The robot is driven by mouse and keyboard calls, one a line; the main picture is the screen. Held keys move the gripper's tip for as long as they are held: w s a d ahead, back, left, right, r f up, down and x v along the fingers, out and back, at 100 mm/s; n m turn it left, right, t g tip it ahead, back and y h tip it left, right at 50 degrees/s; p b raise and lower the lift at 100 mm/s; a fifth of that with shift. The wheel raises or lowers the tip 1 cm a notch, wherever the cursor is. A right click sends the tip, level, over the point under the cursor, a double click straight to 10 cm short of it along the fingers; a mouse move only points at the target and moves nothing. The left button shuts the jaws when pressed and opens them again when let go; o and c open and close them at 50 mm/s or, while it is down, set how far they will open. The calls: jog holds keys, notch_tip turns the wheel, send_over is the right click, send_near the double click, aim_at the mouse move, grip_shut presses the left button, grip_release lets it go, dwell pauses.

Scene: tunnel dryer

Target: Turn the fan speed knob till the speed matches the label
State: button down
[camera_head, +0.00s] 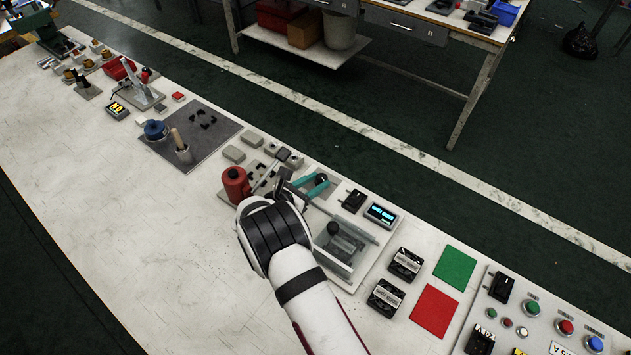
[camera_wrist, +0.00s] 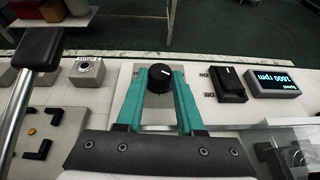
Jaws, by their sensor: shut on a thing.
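The fan speed knob (camera_wrist: 158,80) is a black round knob with a white pointer line, on a light grey panel in the wrist view. The line leans up and to the right. The teal fingers of my gripper (camera_wrist: 160,84) stand on either side of the knob and are shut on it. In the head view my gripper (camera_head: 312,185) is over the bench device, and its wrist hides the knob. The speed display (camera_wrist: 277,82) is lit, right of the knob, and seems to read 1600 rpm. It also shows in the head view (camera_head: 380,214). I cannot make out the speed label.
A black rocker switch (camera_wrist: 229,84) stands between knob and display. A small box with a round button (camera_wrist: 88,70) is left of the knob. A red cylinder (camera_head: 236,184) stands left of my wrist. Black labelled boxes (camera_head: 405,263) and green and red mats (camera_head: 455,266) lie to the right.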

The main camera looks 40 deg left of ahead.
jog(key=shift+a+m+h, duration=0.25)
jog(key=shift+m+h, duration=0.45)
jog(key=shift+h, duration=0.2)
jog(key=shift+w+a+m+h, duration=0.1)
jog(key=shift+m+h, duration=0.7)
jog(key=shift+h, duration=0.2)
jog(key=shift+g, duration=0.3)
jog(key=c, duration=0.5)
grip_release()
jog(key=v, duration=1.6)
